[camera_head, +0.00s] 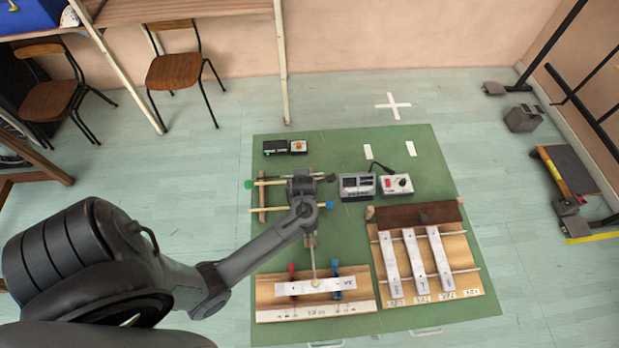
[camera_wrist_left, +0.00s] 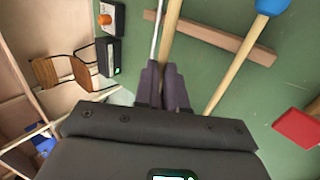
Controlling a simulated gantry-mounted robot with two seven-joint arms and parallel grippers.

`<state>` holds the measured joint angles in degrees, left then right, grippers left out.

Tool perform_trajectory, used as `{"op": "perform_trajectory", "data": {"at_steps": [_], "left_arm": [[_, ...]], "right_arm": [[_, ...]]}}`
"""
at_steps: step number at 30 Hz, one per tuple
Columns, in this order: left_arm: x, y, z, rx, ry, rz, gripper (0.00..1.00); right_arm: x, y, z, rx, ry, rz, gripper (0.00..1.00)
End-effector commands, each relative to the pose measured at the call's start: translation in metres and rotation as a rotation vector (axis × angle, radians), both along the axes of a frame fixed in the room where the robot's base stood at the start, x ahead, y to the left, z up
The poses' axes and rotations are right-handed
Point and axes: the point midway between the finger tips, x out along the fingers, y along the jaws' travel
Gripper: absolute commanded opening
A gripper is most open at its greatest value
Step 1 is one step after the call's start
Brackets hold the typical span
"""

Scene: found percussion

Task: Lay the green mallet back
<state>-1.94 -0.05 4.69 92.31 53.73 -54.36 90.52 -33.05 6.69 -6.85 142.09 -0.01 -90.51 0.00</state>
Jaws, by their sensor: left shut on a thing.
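My left gripper (camera_head: 303,179) reaches over the rack of mallets on the green board. In the left wrist view its fingers (camera_wrist_left: 164,88) are shut around a pale wooden shaft (camera_wrist_left: 171,22). This appears to be the green mallet, whose green head (camera_head: 248,184) shows to the left of the gripper in the head view. The shaft crosses above a wooden rack bar (camera_wrist_left: 228,40); I cannot tell whether it touches. The blue mallet (camera_head: 328,204) lies nearer me and also shows in the wrist view (camera_wrist_left: 240,72). My right gripper is not in view.
A thin metal rod (camera_wrist_left: 156,50) runs close beside the held shaft. Grey control boxes (camera_head: 357,185) stand right of the rack, a small black box (camera_head: 276,147) behind it. Bar instruments (camera_head: 318,308) (camera_head: 460,251) lie nearer me. The board's upper middle (camera_head: 335,150) is clear.

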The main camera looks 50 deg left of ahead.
Motion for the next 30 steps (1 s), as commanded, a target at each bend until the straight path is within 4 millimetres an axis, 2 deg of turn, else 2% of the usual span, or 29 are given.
{"op": "perform_trajectory", "data": {"at_steps": [17, 30], "left_arm": [[0.0, 0.0, 0.0, -0.004, 0.003, 0.006, 0.0], [-0.001, 0.0, -0.044, -0.004, 0.004, 0.005, 0.0]], "right_arm": [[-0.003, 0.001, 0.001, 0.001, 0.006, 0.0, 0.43], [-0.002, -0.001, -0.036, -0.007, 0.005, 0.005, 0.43]]}}
